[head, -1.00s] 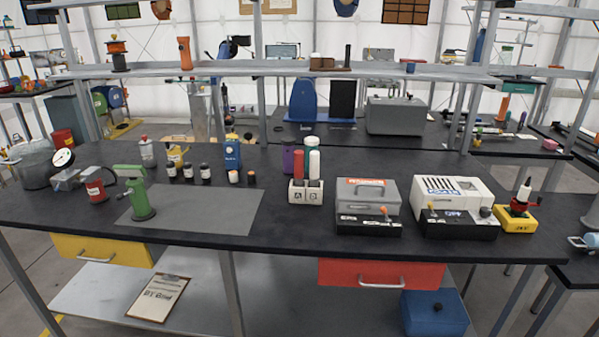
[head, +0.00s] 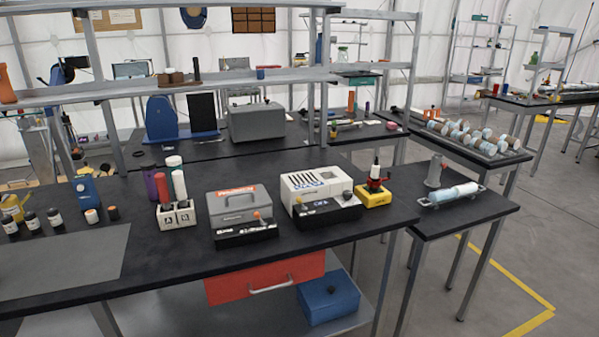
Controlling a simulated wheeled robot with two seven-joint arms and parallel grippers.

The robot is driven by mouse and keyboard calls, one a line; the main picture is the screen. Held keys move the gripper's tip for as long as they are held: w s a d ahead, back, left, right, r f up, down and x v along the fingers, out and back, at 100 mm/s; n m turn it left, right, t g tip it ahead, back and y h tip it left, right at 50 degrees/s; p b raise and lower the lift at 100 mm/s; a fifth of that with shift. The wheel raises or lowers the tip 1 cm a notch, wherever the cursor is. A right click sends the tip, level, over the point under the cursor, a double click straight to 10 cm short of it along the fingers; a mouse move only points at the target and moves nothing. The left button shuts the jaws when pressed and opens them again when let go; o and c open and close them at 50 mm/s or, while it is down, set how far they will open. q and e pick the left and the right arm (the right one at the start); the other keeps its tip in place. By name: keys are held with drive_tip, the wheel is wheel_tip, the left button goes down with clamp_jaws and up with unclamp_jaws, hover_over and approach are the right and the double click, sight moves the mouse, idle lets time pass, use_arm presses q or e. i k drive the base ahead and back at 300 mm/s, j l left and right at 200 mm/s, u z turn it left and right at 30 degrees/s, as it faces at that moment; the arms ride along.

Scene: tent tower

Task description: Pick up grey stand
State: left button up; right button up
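A small grey upright piece (head: 435,173), which looks like the grey stand, is on the dark side table (head: 490,208) at the right. It has a knob or arm at its top. A light metal rack (head: 425,203) holding a white and pale blue tube (head: 455,193) lies right in front of it, and hides part of its base. Neither of my grippers is in view, so nothing is seen touching the stand.
The main dark bench (head: 150,270) carries a grey box (head: 240,206), a white device (head: 316,190), a yellow-based red tool (head: 375,190) and a light block with bottles (head: 177,216). A red drawer (head: 265,280) is below. Open floor (head: 530,265) lies at the right.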

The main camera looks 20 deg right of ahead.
sight(437, 159)
drive_tip(key=z, duration=1.45)
drive_tip(key=i+l+u, duration=0.15)
drive_tip(key=i, duration=0.35)
drive_tip(key=i+l+u, duration=0.2)
drive_tip(key=i+l, duration=0.25)
